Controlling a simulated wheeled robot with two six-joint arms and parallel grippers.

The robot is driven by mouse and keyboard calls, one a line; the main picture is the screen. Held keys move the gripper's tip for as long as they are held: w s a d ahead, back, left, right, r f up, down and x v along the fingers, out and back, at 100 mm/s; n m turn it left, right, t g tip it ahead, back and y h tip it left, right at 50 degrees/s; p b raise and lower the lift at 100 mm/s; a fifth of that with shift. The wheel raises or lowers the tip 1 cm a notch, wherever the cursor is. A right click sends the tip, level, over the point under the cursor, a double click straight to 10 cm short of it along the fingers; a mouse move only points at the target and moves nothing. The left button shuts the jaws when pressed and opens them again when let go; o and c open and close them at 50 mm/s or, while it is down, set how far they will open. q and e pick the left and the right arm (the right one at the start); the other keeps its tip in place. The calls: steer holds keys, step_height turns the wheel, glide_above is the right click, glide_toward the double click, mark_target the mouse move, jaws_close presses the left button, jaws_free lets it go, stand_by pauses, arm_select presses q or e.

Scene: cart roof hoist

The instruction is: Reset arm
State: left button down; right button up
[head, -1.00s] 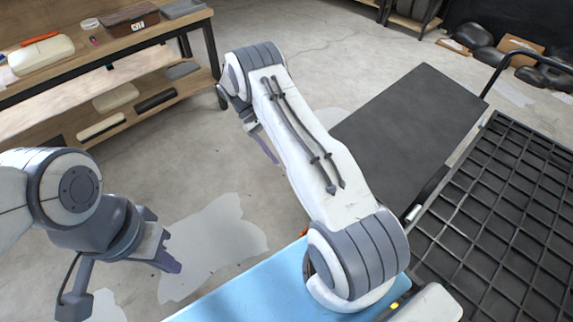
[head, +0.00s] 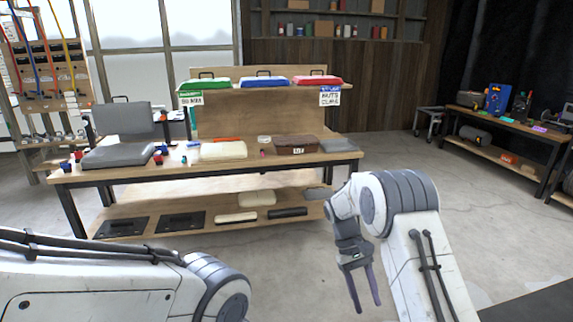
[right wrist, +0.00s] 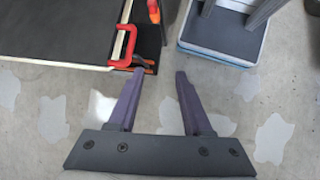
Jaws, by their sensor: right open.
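My right arm reaches in at the lower right of the head view. Its gripper (head: 366,302) points down over the concrete floor, with two purple-grey fingers apart and nothing between them. The right wrist view also shows this gripper (right wrist: 160,76) open and empty above the floor. My left arm (head: 110,285) lies across the lower left of the head view, and its gripper is outside the picture.
A wooden workbench (head: 215,166) stands ahead with pads, a brown box (head: 296,145) and coloured cases. Another bench (head: 515,133) stands at the right. In the right wrist view, a red clamp (right wrist: 128,42) sits at a dark panel's edge (right wrist: 55,35). Floor before the workbench is clear.

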steer(key=s+a+r+n+t+y, duration=0.1)
steer(key=s+a+r+n+t, duration=0.25)
steer(key=s+a+r, duration=0.75)
steer(key=s+a+n+t+y, duration=0.1)
steer(key=s+a, duration=0.1)
steer(key=s, duration=0.5)
steer(key=s+a+t+y, duration=0.1)
steer(key=s+a+y, duration=0.1)
steer(key=s, duration=0.6)
steer(key=shift+a+r+n+t, duration=0.35)
steer(key=shift+a, duration=0.05)
steer(key=shift+c, duration=0.3)
